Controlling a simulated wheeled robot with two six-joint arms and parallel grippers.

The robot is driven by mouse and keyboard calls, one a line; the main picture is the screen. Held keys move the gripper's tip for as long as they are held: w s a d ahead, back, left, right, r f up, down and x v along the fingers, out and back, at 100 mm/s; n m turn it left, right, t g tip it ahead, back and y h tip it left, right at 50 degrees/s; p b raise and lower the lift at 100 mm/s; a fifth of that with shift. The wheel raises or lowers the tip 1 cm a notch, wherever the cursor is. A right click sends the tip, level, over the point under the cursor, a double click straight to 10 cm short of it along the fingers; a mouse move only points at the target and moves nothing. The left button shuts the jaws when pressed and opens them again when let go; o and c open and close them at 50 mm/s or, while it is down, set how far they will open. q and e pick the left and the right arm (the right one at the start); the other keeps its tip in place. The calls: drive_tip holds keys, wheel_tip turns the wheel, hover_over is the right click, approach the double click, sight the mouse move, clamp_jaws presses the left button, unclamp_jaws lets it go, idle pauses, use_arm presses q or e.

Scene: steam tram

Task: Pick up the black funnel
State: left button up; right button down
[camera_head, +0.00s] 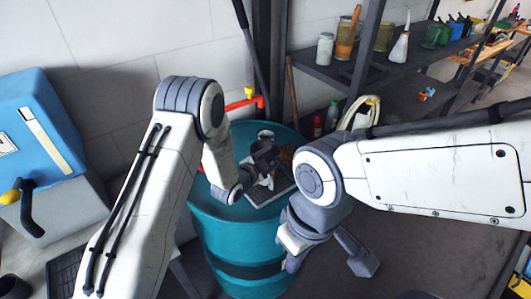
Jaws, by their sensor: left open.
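A black, rounded object that looks like the funnel (263,150) stands on top of the teal barrel (222,212) in the middle of the head view. My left gripper (261,177) is low over the barrel top, close in front of the funnel. It is open; its fingers are small and partly blend with the dark items, so I cannot tell whether they touch the funnel. My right gripper (328,262) hangs to the right of the barrel, pointing down, with its fingers apart and nothing visible between them.
A can (265,135) and a dark tray (272,190) share the barrel top. A red-handled tool (245,103) is behind it. A blue machine (40,125) stands left. Shelves with jars (325,48) and bottles (399,47) are at the back right.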

use_arm(q)
clamp_jaws()
idle(0.3)
drive_tip(key=shift+r+b, duration=0.3)
drive_tip(key=shift+r, duration=0.15)
wheel_tip(320, 180, up, 3)
drive_tip(key=shift+r+b, duration=0.1)
drive_tip(key=shift+b, duration=0.6)
drive_tip(key=s+d+r+b, duration=0.3)
drive_tip(key=s+d+r, duration=0.3)
drive_tip(key=d, duration=0.3)
drive_tip(key=shift+s+d+r, duration=0.25)
drive_tip(key=shift+s+r, duration=0.15)
drive_tip(key=shift+r, duration=0.05)
drive_tip(key=shift+r, duration=0.1)
